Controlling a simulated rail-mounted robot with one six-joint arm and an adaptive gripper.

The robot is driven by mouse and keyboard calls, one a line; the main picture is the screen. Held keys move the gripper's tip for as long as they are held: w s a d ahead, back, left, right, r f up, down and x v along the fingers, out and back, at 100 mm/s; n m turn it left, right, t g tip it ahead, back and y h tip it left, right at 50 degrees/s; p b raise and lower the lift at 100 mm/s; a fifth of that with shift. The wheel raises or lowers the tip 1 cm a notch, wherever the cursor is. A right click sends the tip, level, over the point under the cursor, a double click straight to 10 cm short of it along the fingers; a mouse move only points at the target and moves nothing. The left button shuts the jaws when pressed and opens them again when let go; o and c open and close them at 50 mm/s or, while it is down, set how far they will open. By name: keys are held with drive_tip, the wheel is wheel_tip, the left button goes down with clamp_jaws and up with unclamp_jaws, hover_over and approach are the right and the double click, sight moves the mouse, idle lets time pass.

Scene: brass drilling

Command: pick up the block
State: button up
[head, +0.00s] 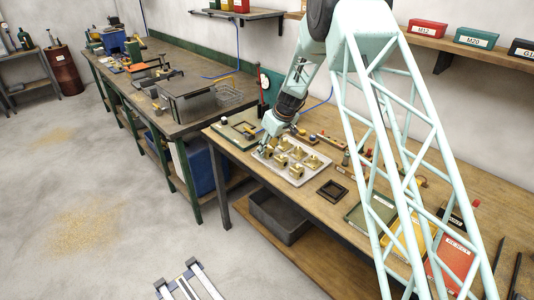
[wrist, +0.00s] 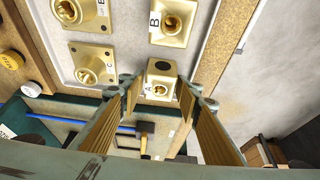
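Several square brass blocks with round sockets lie on a pale tray (head: 268,159). In the wrist view, one brass block (wrist: 160,68) with a dark round hole lies between my fingertips, with a letter A tag beside it. My gripper (wrist: 160,92) is open, with one ribbed finger on each side of that block; I cannot tell whether either finger touches it. In the head view, my gripper (head: 268,134) is low at the tray's far left end, and the block between its fingers is hidden there.
A square dark frame (head: 332,190) lies right of the tray on the wooden bench (head: 300,205). A green-edged board (head: 235,134) lies left of my gripper. Other blocks (wrist: 171,22) stand close by on the tray. A grey bin (head: 278,215) sits below.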

drive_tip(key=c, duration=0.8)
drive_tip(key=shift+r, duration=0.15)
drive_tip(key=shift+c, duration=0.2)
wheel_tip(320, 180, up, 10)
drive_tip(key=shift+d+p, duration=0.1)
drive_tip(key=shift+p, duration=0.2)
idle(0.6)
